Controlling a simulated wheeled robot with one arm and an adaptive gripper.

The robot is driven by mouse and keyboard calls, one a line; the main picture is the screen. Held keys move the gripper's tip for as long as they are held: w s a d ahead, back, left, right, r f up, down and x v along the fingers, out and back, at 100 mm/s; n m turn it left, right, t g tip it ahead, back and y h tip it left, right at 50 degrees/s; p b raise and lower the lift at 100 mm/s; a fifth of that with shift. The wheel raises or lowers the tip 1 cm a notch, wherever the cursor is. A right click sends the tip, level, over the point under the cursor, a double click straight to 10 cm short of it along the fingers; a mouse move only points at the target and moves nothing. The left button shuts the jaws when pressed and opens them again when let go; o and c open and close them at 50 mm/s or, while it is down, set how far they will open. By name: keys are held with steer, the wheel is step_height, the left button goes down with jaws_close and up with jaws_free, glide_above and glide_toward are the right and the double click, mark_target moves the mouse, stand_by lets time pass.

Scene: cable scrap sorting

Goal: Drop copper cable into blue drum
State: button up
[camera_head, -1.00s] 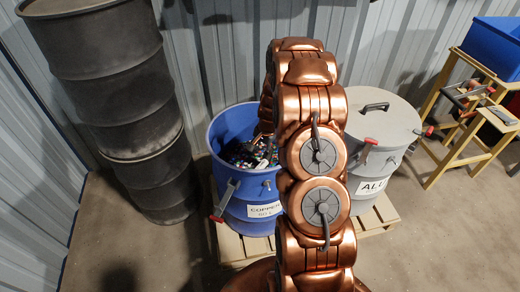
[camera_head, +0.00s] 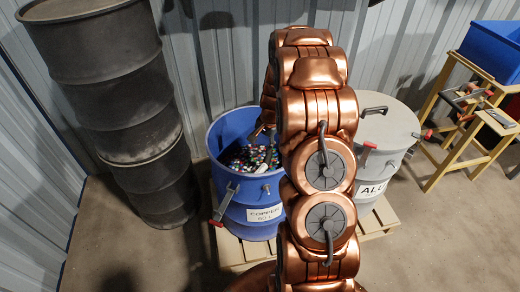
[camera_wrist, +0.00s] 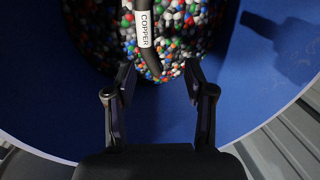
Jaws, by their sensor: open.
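The blue drum (camera_head: 233,190) stands open on a pallet with a white COPPER label on its side. Its blue inner wall (camera_wrist: 262,75) fills much of the wrist view. My gripper (camera_wrist: 160,75) is open over the drum, with its two dark fingers apart and nothing between the tips. The copper cable (camera_wrist: 150,58), black with a white COPPER tag, shows just beyond the fingertips, against the multicoloured granules in the drum. It is clear of the fingers. I cannot tell whether it rests on the granules.
Multicoloured granules (camera_wrist: 190,28) lie in the drum. A grey lidded drum (camera_head: 386,135) labelled ALU stands to the right on the same pallet (camera_head: 228,246). Stacked black drums (camera_head: 112,95) stand at left. A wooden stand (camera_head: 470,130) with a blue bin (camera_head: 497,48) is at right.

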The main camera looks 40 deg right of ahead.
steer(key=v, duration=0.6)
steer(key=s+a+r+n+g, duration=0.1)
steer(key=s+a+r+n, duration=0.1)
steer(key=s+a+r, duration=0.3)
steer(key=s+a+r+n+g, duration=0.1)
steer(key=s+a+r+n, duration=0.15)
steer(key=a, duration=0.45)
steer(key=s+a+r+n, duration=0.2)
steer(key=s+a, duration=0.3)
steer(key=a, duration=0.1)
steer(key=s+a+r+n+g, duration=0.1)
steer(key=s+a+r+n, duration=0.1)
steer(key=s, duration=0.9)
steer(key=s+a+r+n+g+h, duration=0.1)
steer(key=s+a+n, duration=0.4)
steer(key=s, duration=0.6)
steer(key=shift+s+a+r+g, duration=0.25)
steer(key=shift+r+g, duration=0.15)
steer(key=shift+g, duration=0.3)
step_height(320, 180, up, 16)
steer(key=w+t+p, duration=0.1)
steer(key=p, duration=1.3)
steer(key=shift+f, duration=0.2)
